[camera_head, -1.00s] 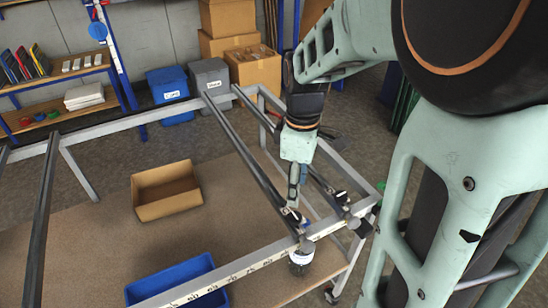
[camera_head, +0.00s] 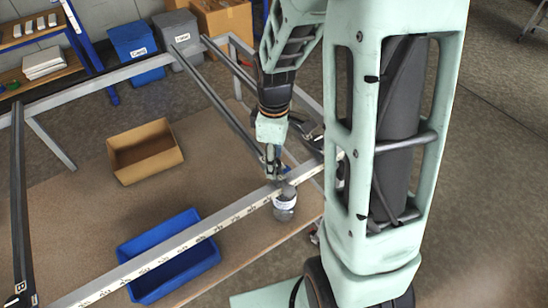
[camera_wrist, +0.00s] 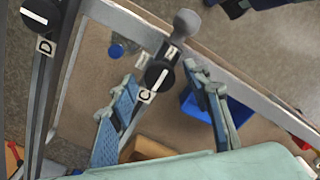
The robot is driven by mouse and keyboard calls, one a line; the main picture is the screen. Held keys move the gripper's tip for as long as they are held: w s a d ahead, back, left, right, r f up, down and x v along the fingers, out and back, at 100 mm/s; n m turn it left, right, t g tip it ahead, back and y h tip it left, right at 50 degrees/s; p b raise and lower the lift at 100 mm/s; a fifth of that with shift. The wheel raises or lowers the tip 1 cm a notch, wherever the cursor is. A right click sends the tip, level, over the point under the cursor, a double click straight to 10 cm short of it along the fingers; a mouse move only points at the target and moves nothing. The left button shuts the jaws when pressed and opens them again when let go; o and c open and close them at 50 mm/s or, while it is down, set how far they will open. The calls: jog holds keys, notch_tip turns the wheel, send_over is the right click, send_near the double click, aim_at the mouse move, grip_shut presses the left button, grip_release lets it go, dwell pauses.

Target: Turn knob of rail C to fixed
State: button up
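The knob of rail C (camera_wrist: 159,75) is round and black with a white line, which runs diagonally in the wrist view. A white tag with the letter C (camera_wrist: 145,96) sits beside it. My gripper (camera_wrist: 161,80) is open, with one blue-grey finger on each side of the knob; I cannot tell whether they touch it. In the head view my gripper (camera_head: 272,165) points down at the near end of dark rail C (camera_head: 215,95), and it hides the knob there.
The knob of rail D (camera_wrist: 41,14) is at the wrist view's upper left. A scaled crossbar (camera_head: 190,237) runs along the frame's near side. A blue bin (camera_head: 128,264) and cardboard box (camera_head: 120,165) stand on the board below. Rail B (camera_head: 18,200) is far left.

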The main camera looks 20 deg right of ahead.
jog(key=c, duration=1.1)
jog(key=m+b, duration=0.1)
jog(key=m, duration=0.3)
jog(key=shift+m, duration=0.3)
jog(key=m+b, duration=0.1)
jog(key=m, duration=0.3)
jog(key=shift+w, duration=0.1)
jog(key=m+b, duration=0.1)
jog(key=m, duration=0.4)
jog(key=shift+m, duration=2.2)
